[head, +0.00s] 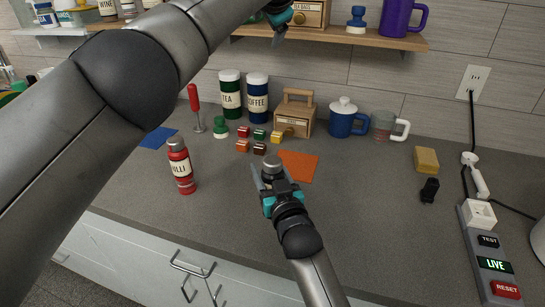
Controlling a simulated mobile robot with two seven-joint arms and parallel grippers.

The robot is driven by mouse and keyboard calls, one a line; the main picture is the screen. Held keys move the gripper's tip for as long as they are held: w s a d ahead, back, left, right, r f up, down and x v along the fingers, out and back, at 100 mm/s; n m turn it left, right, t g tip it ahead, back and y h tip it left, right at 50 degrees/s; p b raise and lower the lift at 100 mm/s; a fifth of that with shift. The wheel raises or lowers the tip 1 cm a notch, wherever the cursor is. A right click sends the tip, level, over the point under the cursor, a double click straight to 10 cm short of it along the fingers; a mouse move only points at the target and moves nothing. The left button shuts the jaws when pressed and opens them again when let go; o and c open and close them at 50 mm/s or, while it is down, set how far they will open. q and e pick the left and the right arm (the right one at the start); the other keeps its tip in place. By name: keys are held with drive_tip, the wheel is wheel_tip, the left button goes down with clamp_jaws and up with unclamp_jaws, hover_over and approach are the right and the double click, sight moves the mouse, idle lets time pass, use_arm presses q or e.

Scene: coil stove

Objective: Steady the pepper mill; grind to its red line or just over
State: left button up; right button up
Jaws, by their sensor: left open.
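My left arm comes in from the left, and its gripper (278,36) is partly in view at the top edge, well above the counter. It is open and empty as far as I see. My other gripper (268,172), on the arm from the bottom, is low over the middle of the counter. A grey round cap (272,158), perhaps the pepper mill's top, shows at its fingers. The body below is hidden, and I cannot tell whether the fingers touch it. No red line shows. A red chilli bottle (181,170) with a grey cap stands upright to the left.
An orange mat (300,168) lies beside the lower gripper. Several small coloured blocks (277,137), tea (230,97) and coffee (257,99) canisters, a wooden box (294,121) and a blue lidded mug (343,122) stand behind. A shelf (330,39) overhangs the back.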

use_arm(q)
drive_tip(key=w+d+r+m+t+h, duration=0.1)
drive_tip(key=d+r+m+t+h, duration=0.35)
drive_tip(key=r, duration=0.35)
drive_tip(key=w+d+r+m+t+h, duration=0.1)
drive_tip(key=d+r+m+t+h, duration=0.35)
drive_tip(key=r, duration=0.35)
drive_tip(key=s+d+f+m+g+h, duration=0.3)
drive_tip(key=s+d+m+g+h, duration=0.7)
drive_tip(key=m, duration=0.4)
drive_tip(key=m+g+y, duration=0.4)
drive_tip(key=g+y, duration=0.6)
drive_tip(key=y, duration=0.8)
hover_over(273, 160)
wheel_tip(273, 160, down, 24)
wheel_tip(273, 160, down, 11)
drive_tip(key=shift+f, duration=0.15)
